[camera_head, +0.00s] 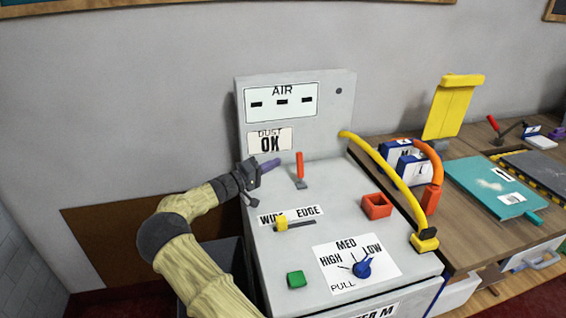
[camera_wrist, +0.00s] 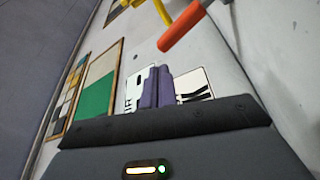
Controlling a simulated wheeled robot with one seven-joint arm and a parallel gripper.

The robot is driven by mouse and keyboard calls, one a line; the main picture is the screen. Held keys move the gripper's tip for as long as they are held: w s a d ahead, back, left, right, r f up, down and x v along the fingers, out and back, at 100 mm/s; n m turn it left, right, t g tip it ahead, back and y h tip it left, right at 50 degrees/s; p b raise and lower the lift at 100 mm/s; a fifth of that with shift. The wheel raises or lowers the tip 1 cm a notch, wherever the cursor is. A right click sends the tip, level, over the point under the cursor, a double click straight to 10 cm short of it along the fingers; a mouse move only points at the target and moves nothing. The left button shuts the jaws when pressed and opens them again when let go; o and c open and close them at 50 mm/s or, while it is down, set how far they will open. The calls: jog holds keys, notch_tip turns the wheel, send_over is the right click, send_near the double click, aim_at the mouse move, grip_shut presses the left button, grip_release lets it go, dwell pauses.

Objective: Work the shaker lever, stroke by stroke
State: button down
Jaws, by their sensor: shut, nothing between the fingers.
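A lever with an orange-red handle (camera_head: 300,163) and a grey foot stands upright on the top of the grey machine (camera_head: 335,185). I take it for the shaker lever, though no label on it can be read. My gripper (camera_head: 274,163) is just left of the handle, with its purple fingers pointing towards it. The fingers (camera_wrist: 157,85) are together and empty in the wrist view. There the orange-red handle (camera_wrist: 182,30) is beyond the fingertips, up and to the right, apart from them.
The top also has a yellow slider (camera_head: 281,224), a green button (camera_head: 296,279), a blue knob (camera_head: 361,269) and a red open box (camera_head: 376,206). A yellow hose (camera_head: 385,172) arches along the right side. The upright panel (camera_head: 345,115) stands behind the lever.

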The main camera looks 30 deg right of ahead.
jog(key=shift+s+a+f, duration=0.1)
jog(key=shift+s+a, duration=0.1)
jog(key=shift+a, duration=0.4)
jog(key=shift+s+a+f, duration=0.1)
jog(key=shift+s+a, duration=0.05)
jog(key=shift+a, duration=0.45)
jog(key=shift+w+a, duration=0.1)
notch_tip(320, 180, up, 10)
jog(key=p, duration=0.9)
jog(key=shift+p, duration=0.4)
